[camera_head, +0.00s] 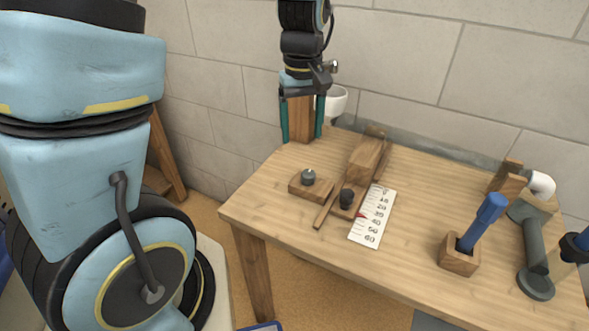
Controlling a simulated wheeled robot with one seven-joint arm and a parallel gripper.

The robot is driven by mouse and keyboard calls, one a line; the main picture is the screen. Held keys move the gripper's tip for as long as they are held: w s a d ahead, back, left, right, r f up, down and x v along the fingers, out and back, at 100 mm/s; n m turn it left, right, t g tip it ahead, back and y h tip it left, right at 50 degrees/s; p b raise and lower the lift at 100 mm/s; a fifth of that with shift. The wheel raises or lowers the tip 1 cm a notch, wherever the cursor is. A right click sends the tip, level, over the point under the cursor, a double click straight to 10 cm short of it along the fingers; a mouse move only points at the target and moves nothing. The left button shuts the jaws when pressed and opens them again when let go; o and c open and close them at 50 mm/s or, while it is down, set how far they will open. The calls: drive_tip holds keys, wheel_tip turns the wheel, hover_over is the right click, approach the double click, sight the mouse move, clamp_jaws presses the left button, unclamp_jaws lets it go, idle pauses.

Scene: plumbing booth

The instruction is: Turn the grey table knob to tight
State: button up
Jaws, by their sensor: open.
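A grey knob (308,176) stands on a small wooden block (320,190) at the left part of the table. A darker knob (347,198) sits on a wooden slide to its right, beside a white scale with numbers. My gripper (302,138) hangs pointing down above the table's back left, with its two teal fingers spread apart. It appears behind and above the grey knob and is not touching it. An upright wooden block (301,118) shows between the fingers; I cannot tell its distance from them. No tight or loose marking is readable on the grey knob.
The white scale (372,218) has a red pointer at its edge. A long wooden block (366,158) lies behind it. A blue-handled tool (484,220) stands in a wooden holder at right, near grey pipe parts (535,250). A white cup-like thing (336,102) is behind my gripper.

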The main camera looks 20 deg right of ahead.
sight(309, 173)
drive_tip(key=f, duration=0.3)
drive_tip(key=d+f, duration=0.1)
drive_tip(key=f, duration=0.7)
drive_tip(key=shift+s+d+f+p, duration=0.15)
drive_tip(key=shift+s+d+p, duration=0.05)
drive_tip(key=shift+d+p, duration=0.15)
clamp_jaws()
